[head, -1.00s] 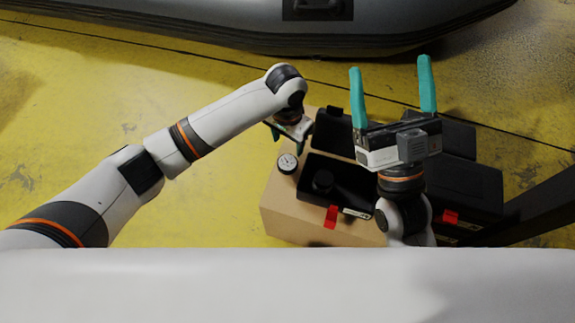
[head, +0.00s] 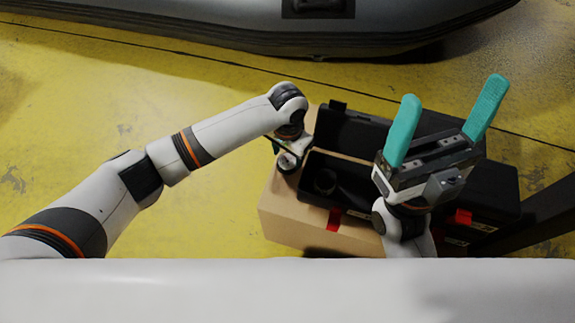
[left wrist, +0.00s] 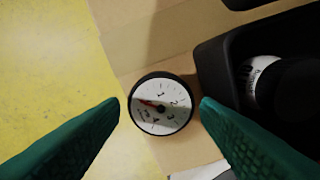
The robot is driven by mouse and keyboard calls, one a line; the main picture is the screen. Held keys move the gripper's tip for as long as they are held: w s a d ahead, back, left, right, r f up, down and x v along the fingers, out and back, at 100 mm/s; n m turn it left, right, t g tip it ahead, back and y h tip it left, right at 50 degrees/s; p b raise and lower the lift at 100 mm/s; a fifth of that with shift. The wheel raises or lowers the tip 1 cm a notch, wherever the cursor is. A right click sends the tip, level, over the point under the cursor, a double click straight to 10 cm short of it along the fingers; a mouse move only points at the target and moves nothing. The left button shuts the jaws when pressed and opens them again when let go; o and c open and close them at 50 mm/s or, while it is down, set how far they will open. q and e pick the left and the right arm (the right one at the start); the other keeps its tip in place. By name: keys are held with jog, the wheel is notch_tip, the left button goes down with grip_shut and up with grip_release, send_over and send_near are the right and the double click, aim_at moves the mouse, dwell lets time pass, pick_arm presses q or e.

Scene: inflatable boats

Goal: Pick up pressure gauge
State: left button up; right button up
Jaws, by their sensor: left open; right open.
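The pressure gauge (left wrist: 160,104) is round with a white dial and a black rim. It lies face up on the cardboard box (left wrist: 150,30), near the box's left edge. In the head view the gauge (head: 287,161) shows partly under my left gripper (head: 282,150). In the left wrist view the open left gripper (left wrist: 160,115) has one green finger on each side of the gauge, with nothing held between them. My right gripper (head: 448,115) is open and empty, its green fingers pointing up and away, above the right part of the box.
An open black case (head: 345,170) stands on the box right of the gauge; a round item (left wrist: 265,82) lies inside it. A second black case (head: 490,190) is further right. A grey inflatable boat (head: 200,25) lies behind. Yellow floor (head: 180,225) is clear at left.

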aim_at(287, 162)
pick_arm(q)
notch_tip(287, 162, down, 5)
jog(key=shift+s+r+b, duration=0.1)
jog(key=shift+r+b, duration=0.1)
jog(key=shift+b, duration=1.05)
jog(key=shift+r, duration=0.1)
jog(key=c, duration=0.7)
